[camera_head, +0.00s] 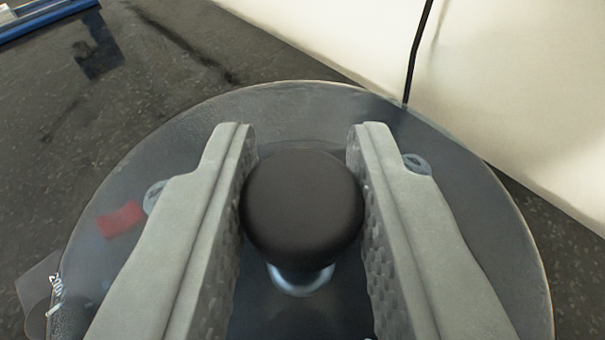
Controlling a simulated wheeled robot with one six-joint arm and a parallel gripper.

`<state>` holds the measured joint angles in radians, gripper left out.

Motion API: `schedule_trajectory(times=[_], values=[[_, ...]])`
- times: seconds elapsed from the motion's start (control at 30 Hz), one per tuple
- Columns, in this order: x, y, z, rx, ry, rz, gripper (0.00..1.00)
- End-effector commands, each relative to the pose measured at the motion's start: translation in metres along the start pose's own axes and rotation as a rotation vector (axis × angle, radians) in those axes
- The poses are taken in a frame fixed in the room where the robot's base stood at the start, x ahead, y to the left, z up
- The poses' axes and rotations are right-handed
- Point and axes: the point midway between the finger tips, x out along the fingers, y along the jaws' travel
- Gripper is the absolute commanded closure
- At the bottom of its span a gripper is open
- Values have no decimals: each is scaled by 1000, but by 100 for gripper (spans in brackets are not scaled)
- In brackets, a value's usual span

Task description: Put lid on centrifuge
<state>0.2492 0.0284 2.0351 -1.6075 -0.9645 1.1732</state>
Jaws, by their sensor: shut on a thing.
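The lid (300,98) is a large, round, see-through disc that fills most of the lower view. A black round knob (302,205) stands at its middle on a short shiny stem. My gripper (303,140) is shut on this knob, with one grey finger on each side. The centrifuge cannot be made out clearly. Through the lid I see a red patch (120,219) and small round pale parts beside both fingers. I cannot tell whether the lid rests on anything.
A dark speckled surface (140,70) spreads around the lid, mostly clear at the upper left. A blue-edged object (40,18) lies in the top left corner. A cream wall or panel (530,90) stands at the right, with a black cable (417,45) in front of it.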

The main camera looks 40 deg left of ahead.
Motion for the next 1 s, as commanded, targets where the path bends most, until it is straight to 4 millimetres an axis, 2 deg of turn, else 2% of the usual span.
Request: schedule_trajectory(times=[0.73, 0.77, 0.8, 0.9, 1.0], values=[[3, 0, 10, -1, 1, 0, 100], [3, 0, 10, -1, 1, 0, 72], [3, 0, 10, -1, 1, 0, 64], [3, 0, 10, -1, 1, 0, 49], [3, 0, 10, -1, 1, 0, 49]])
